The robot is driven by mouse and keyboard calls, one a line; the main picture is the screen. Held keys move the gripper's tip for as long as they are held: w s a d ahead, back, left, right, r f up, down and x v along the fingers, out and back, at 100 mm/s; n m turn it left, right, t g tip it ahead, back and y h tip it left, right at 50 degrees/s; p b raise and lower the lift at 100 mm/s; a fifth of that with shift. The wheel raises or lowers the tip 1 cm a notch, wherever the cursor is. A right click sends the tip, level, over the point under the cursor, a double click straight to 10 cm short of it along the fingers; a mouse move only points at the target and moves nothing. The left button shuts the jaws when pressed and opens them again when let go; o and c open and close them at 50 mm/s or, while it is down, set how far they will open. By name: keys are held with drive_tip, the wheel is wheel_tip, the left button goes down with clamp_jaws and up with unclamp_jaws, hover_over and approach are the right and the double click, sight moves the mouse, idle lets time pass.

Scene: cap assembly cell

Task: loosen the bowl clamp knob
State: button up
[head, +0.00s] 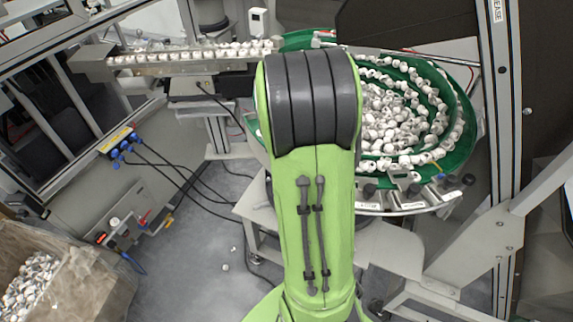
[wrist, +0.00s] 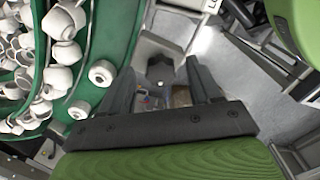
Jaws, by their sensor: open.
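Several dark clamp knobs (head: 468,180) sit along the front rim of the green feeder bowl (head: 462,120) in the head view. Which of them is the task's knob I cannot tell. In the wrist view my gripper (wrist: 160,68) is open, with one dark finger on each side. A dark grey knob-like part (wrist: 160,70) shows between the fingertips; I cannot tell whether either finger touches it. The green bowl wall (wrist: 122,40) is left of the fingers there. In the head view my gripper is hidden behind my green arm.
The bowl is full of white caps (head: 385,115). A cap-filled linear track (head: 190,58) runs left from it. A cardboard box (head: 85,275) with caps stands at lower left. A grey frame post (head: 500,130) rises at right. Cables cross the floor; open floor shows at left centre.

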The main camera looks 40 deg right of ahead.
wheel_tip(320, 180, up, 16)
drive_tip(key=p, duration=0.3)
drive_tip(key=shift+f, duration=0.15)
